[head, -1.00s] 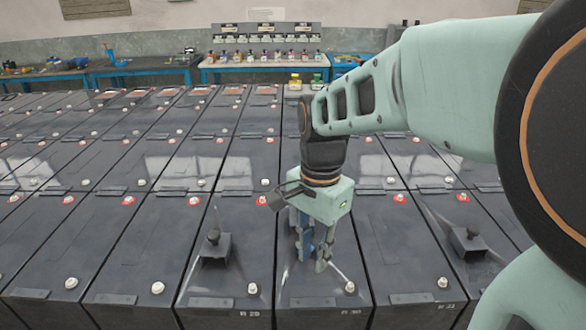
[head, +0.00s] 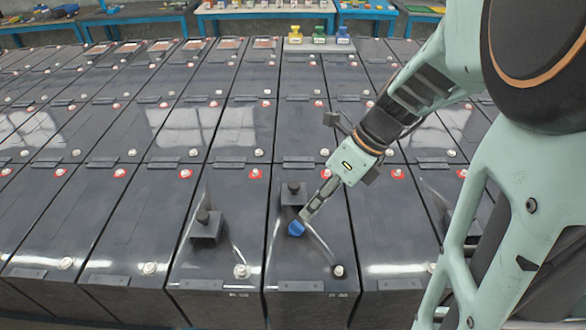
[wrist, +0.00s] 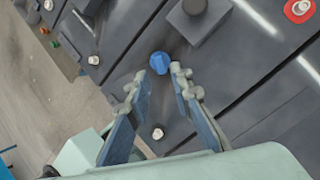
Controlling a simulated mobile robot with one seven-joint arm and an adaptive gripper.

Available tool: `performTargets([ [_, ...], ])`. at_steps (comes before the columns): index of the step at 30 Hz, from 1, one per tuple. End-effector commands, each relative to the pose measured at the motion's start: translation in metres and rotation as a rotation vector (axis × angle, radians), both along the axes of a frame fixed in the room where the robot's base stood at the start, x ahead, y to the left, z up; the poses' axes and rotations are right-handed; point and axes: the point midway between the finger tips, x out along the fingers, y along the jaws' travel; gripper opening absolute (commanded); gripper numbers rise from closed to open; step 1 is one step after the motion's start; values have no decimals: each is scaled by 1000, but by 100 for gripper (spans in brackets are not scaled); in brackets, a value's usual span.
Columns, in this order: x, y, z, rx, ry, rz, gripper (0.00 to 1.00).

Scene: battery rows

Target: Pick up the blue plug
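The blue plug (head: 296,228) is a small faceted cap at the top of a black battery (head: 318,262), close in front of a black block with a round knob (head: 293,193). My gripper (head: 302,219) comes down at a slant from the upper right, its fingertips at the plug. In the wrist view the plug (wrist: 159,63) shows just beyond the fingertips, nearer the left one. The two fingers (wrist: 166,72) are apart with a gap between them. I cannot tell whether a fingertip touches the plug, or whether the plug is seated or loose.
Rows of black batteries fill the floor, with white and red-ringed terminals standing up. Another black block with a knob (head: 206,225) stands on the battery to the left. Yellow, green and blue small containers (head: 319,35) stand farther back. Blue workbenches (head: 262,14) line the back.

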Motion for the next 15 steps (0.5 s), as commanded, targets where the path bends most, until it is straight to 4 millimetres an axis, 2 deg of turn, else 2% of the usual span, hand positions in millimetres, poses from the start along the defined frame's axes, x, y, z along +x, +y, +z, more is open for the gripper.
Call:
performTargets([
  [5,-1,7,-13,0,2,2,20],
  [12,-1,23,-44,-2,1,3,20],
  [15,0,27,-50,-1,0,2,20],
])
